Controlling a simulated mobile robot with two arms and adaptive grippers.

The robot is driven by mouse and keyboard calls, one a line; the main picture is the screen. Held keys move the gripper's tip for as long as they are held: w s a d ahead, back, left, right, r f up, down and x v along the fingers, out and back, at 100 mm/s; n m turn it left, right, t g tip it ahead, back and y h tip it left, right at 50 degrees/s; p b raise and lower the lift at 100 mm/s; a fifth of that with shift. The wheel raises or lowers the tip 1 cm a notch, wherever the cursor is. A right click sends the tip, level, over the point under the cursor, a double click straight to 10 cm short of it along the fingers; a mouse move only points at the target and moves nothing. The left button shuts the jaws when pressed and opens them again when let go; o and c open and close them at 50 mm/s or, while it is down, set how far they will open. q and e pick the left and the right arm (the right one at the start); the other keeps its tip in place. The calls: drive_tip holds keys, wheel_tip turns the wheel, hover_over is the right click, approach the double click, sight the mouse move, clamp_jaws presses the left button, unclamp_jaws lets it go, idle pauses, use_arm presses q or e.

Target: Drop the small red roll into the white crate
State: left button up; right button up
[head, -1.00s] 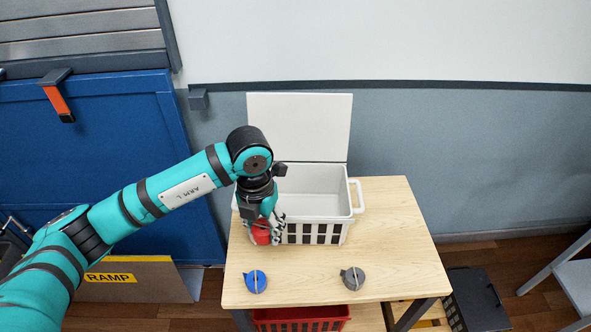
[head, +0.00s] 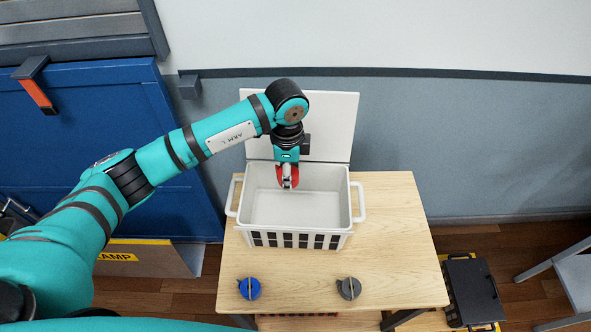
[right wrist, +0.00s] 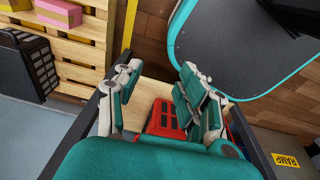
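The small red roll (head: 288,171) is held in my left gripper (head: 288,184), which is shut on it and points down. Roll and gripper are over the open top of the white crate (head: 258,239), toward its back wall. The crate stands on the wooden table with its white lid raised behind it. The inside that I can see is empty. My right gripper (right wrist: 158,88) is out of the head view. In the right wrist view its fingers are apart with nothing between them.
A blue roll (head: 249,288) and a grey roll (head: 348,288) lie on the wooden table (head: 400,250) in front of the crate. A red crate (right wrist: 167,118) shows low down in the right wrist view. The table's right side is clear.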

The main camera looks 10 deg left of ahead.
use_arm(q)
drive_tip(key=f+b, duration=0.1)
drive_tip(key=f, duration=0.1)
drive_tip(key=f+b, duration=0.1)
drive_tip(key=shift+s+f+b, duration=0.3)
drive_tip(key=shift+f+b, duration=0.05)
drive_tip(key=shift+f, duration=0.05)
drive_tip(key=shift+w+f+b, duration=0.1)
drive_tip(key=shift+f+b, duration=0.55)
drive_tip(key=shift+f, duration=0.25)
drive_tip(key=o, duration=1.1)
wheel_tip(320, 180, up, 12)
use_arm(e)
drive_tip(key=s+f, duration=0.1)
drive_tip(key=f, duration=0.2)
drive_tip(key=s+f, duration=0.1)
drive_tip(key=shift+s+a+f, duration=0.1)
drive_tip(key=shift+s+f, duration=0.1)
drive_tip(key=shift+s, duration=0.15)
